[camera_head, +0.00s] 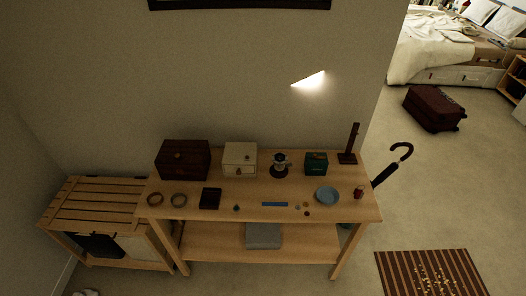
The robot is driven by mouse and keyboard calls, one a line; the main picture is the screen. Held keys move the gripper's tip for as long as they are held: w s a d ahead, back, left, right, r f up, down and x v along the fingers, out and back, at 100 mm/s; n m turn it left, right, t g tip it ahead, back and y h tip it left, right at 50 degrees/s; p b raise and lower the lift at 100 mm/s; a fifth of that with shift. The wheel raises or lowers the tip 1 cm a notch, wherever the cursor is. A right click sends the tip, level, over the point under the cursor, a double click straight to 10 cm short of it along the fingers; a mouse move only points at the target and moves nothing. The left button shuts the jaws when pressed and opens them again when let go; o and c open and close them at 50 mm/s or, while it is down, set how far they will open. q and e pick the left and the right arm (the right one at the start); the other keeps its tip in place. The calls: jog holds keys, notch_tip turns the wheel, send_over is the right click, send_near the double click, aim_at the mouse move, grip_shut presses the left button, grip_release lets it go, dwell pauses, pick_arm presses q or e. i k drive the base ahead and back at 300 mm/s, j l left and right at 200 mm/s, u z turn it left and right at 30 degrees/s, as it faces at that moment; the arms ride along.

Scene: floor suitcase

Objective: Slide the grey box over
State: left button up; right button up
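A grey box (263,237) rests on the lower shelf (205,240) of the light wooden console table. It is near the middle of the shelf, and the table's front edge partly hides its top. Neither of my grippers is in view.
The table top (240,208) carries a dark red box (184,160), a white box (240,160), a green box (316,164), a blue bowl (327,195) and several small items. A slatted bench (95,200) stands left. A striped mat (430,273) and suitcase (434,108) lie right.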

aim_at(259, 236)
jog(key=i+j+u, duration=0.25)
jog(key=i, duration=0.3)
jog(key=i+j+u, duration=0.2)
jog(key=i, duration=0.35)
jog(key=l, duration=0.1)
